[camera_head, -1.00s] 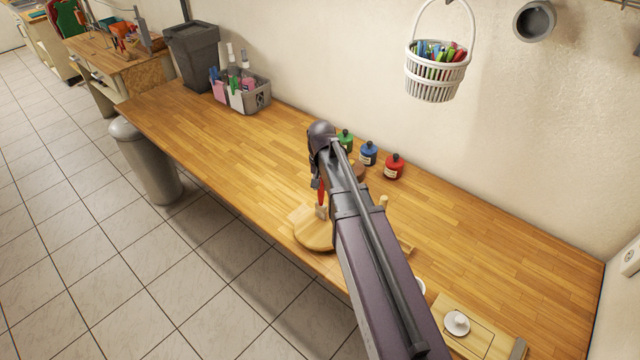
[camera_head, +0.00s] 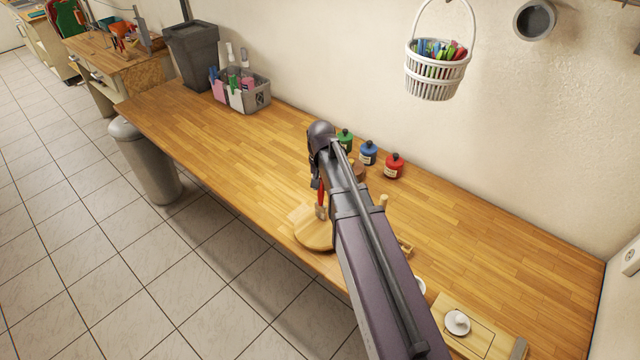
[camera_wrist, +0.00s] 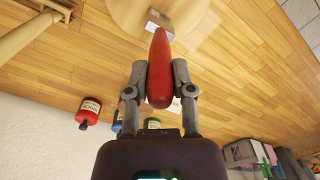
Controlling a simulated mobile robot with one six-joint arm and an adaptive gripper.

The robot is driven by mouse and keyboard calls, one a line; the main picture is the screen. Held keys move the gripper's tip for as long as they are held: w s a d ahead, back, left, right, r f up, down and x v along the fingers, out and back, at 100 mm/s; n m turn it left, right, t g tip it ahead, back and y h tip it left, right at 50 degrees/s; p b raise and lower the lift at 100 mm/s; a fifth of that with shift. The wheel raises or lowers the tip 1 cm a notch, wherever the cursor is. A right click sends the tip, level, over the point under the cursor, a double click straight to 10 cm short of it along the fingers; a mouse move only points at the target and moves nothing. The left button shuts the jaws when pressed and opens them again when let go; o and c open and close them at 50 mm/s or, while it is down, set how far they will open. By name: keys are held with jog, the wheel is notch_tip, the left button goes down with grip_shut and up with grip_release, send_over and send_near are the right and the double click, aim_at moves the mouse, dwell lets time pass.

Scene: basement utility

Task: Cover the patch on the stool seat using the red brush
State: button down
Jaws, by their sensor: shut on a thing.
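My gripper (camera_wrist: 160,85) is shut on the red handle of the brush (camera_wrist: 160,62), which points away from the wrist. In the head view the brush (camera_head: 321,190) hangs from my gripper (camera_head: 318,178), brush end down, over the round wooden stool seat (camera_head: 312,236) lying on the bench. The seat also shows at the top of the wrist view (camera_wrist: 112,14). The brush's pale metal end is at or just above the seat; I cannot tell if it touches. The patch cannot be made out; the brush and arm hide part of the seat.
Green (camera_head: 345,141), blue (camera_head: 368,154) and red (camera_head: 394,167) bottles stand behind the arm near the wall. A board with a white knob (camera_head: 457,322) is at right front. A grey caddy (camera_head: 250,97) stands at the far left.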

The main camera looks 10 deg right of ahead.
jog(key=shift+s+f+b, duration=0.1)
jog(key=shift+f+b, duration=0.25)
dwell(1.1)
jog(key=shift+s+a, duration=0.25)
jog(key=shift+a, duration=0.25)
jog(key=shift+w+d, duration=0.1)
jog(key=shift+w+d, duration=0.3)
jog(key=shift+d, duration=0.2)
jog(key=shift+w+d, duration=0.25)
jog(key=shift+d, duration=0.2)
dwell(0.3)
jog(key=shift+s+a, duration=0.35)
jog(key=shift+a, duration=0.2)
jog(key=shift+s+a, duration=0.3)
jog(key=shift+a, duration=0.2)
